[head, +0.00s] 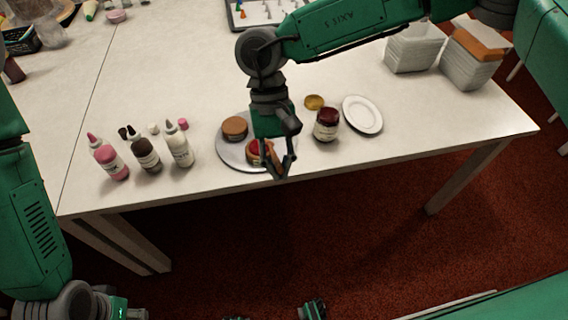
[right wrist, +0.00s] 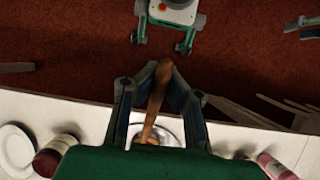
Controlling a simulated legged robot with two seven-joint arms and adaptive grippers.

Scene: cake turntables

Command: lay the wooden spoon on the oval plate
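The wooden spoon (right wrist: 156,98) is brown and sits between the fingers of my right gripper in the right wrist view. In the head view my right gripper (head: 281,174) hangs over the front edge of the round grey plate, its fingers drawn together around the spoon, which is mostly hidden there. The white oval plate (head: 362,115) lies empty on the table, right of the gripper, beyond the dark red jar. It also shows at the left edge of the right wrist view (right wrist: 15,147). A small grey part at that view's right edge may be my left gripper; its fingers are unclear.
The round grey plate (head: 229,153) carries small cakes (head: 235,127). The dark red jar (head: 326,125) stands between it and the oval plate, with a gold lid (head: 314,102) behind. Squeeze bottles (head: 145,150) stand at left. White containers (head: 415,50) stand at the back right.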

